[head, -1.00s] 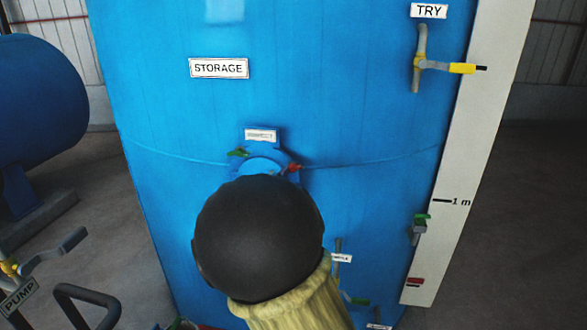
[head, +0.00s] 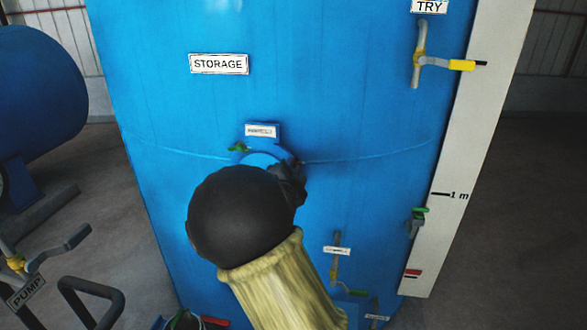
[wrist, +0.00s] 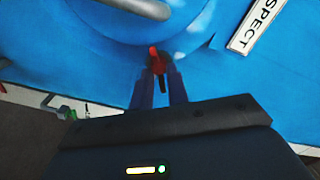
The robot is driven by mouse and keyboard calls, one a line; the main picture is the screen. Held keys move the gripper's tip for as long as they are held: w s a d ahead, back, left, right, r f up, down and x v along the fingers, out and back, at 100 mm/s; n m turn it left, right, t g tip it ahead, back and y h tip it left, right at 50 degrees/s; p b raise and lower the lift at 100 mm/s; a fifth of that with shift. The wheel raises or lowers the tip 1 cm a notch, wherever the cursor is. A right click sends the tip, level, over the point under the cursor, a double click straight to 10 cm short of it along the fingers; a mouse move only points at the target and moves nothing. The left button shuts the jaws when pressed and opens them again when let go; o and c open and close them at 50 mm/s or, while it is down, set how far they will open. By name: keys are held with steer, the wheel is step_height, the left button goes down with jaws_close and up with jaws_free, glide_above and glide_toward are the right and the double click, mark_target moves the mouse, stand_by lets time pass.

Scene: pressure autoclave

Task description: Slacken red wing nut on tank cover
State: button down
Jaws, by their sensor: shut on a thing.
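The blue round tank cover (head: 262,160) sits on the front of the big blue tank, partly hidden by my arm in the head view. The red wing nut (wrist: 157,60) is at the cover's edge in the wrist view, one wing pointing up. My gripper (wrist: 160,80) has its two fingers on either side of the nut and is shut on it. In the head view my gripper (head: 296,170) reaches the cover's right edge and hides most of the nut. A green wing nut (head: 238,147) shows at the cover's upper left.
A label (head: 262,130) is above the cover; it reads partly "SPECT" in the wrist view. A valve with a small label (head: 337,250) is below right of my arm. A pump handle (head: 76,237) stands at left.

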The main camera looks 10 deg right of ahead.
steer(key=shift+n, duration=0.8)
steer(key=c, duration=1.4)
jaws_free()
steer(key=shift+r, duration=0.1)
steer(key=shift+o, duration=0.2)
